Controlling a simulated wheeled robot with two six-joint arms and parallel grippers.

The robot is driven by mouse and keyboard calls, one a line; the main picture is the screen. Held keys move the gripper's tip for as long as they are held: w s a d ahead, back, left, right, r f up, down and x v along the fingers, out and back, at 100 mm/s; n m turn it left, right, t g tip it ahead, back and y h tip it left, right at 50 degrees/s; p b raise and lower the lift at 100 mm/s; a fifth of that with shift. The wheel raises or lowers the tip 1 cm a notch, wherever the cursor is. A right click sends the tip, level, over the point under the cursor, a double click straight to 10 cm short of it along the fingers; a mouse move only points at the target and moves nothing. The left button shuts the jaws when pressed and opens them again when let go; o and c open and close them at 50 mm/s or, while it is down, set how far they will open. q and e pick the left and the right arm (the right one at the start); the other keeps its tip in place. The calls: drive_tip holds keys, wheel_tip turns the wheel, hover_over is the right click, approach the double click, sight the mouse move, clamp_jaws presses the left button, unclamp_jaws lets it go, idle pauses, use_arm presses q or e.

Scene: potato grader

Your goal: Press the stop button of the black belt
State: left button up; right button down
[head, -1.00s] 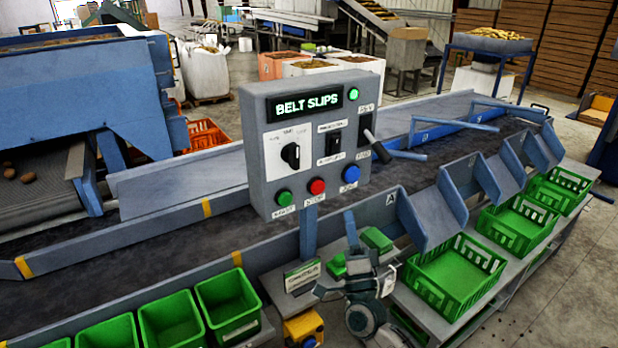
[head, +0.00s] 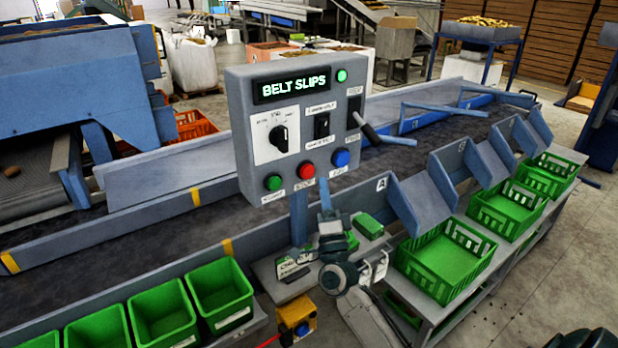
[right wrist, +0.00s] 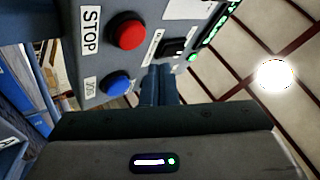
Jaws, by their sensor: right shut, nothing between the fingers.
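The grey control box (head: 245,120) stands over the black belt (head: 130,227). Its red button (head: 305,170) sits between a green button (head: 273,183) and a blue button (head: 341,158). In the right wrist view the red button (right wrist: 126,32) is labelled STOP, with the blue button (right wrist: 115,83) beside it. My right gripper (head: 324,186) is shut and empty, its fingers pointing up just below the box, between the red and blue buttons. Its fingertips also show in the right wrist view (right wrist: 158,72), apart from the red button. My left gripper is out of view.
Below are green bins (head: 162,316), a green crate (head: 446,253) and a yellow box with a button (head: 296,318). Blue chute dividers (head: 420,204) line the right.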

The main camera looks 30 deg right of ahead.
sight(311, 167)
drive_tip(key=w, duration=0.2)
drive_tip(key=shift+w+a, duration=0.1)
drive_tip(key=shift+w, duration=0.2)
drive_tip(key=shift+y, duration=0.3)
drive_tip(key=shift+b, duration=0.3)
idle(1.3)
drive_tip(key=shift+w, duration=0.4)
drive_tip(key=shift+w, duration=0.45)
idle(0.7)
drive_tip(key=shift+s, duration=0.9)
